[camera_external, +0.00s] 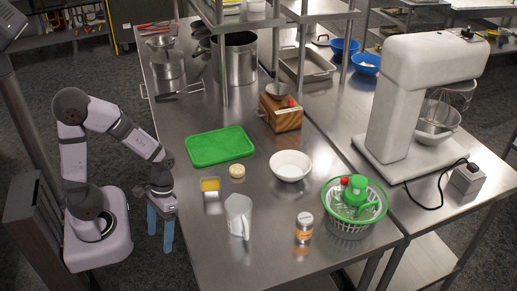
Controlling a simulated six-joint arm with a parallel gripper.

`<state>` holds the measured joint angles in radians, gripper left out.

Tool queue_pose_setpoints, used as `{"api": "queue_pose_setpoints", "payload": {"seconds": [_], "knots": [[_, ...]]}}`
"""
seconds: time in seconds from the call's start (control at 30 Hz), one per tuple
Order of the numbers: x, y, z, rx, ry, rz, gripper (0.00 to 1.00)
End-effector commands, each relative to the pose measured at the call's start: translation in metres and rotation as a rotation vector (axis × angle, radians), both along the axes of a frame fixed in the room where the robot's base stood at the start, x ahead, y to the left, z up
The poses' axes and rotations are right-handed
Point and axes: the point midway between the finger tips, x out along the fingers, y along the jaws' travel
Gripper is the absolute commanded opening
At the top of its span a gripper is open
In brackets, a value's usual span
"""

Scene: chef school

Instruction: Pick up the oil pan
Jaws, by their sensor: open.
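A small shallow dish with yellow content (211,184) sits on the near left part of the steel table; it may be the oil pan, but I cannot tell for sure. My gripper (160,232) hangs at the table's left edge, to the left of the dish and apart from it. Its two blue fingers point down, open, with nothing between them.
A green board (220,146) lies behind the dish, and a small pale round item (237,171) is beside it. A white pitcher (239,216), a labelled jar (304,227), a white bowl (291,166) and a green-rimmed basket (354,222) stand to the right.

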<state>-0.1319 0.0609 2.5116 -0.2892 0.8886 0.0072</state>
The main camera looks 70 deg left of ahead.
Motion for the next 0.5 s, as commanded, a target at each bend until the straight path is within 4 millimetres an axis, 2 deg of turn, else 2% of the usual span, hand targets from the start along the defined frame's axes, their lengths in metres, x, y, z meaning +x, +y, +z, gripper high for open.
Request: {"api": "queue_pose_setpoints", "payload": {"seconds": [0.1, 0.17, 0.23, 0.37, 0.43, 0.5], "knots": [[-0.009, -0.031, 0.022, -0.186, 0.203, 0.257, 0.75], [-0.004, -0.048, 0.035, -0.295, 0.293, 0.393, 0.75], [0.009, -0.064, 0.052, -0.43, 0.385, 0.55, 0.75], [0.054, -0.076, 0.085, -0.699, 0.513, 0.844, 0.75], [0.085, -0.071, 0.101, -0.854, 0.558, 1.001, 0.75], [0.118, -0.055, 0.114, -1.011, 0.581, 1.16, 0.75]]}}
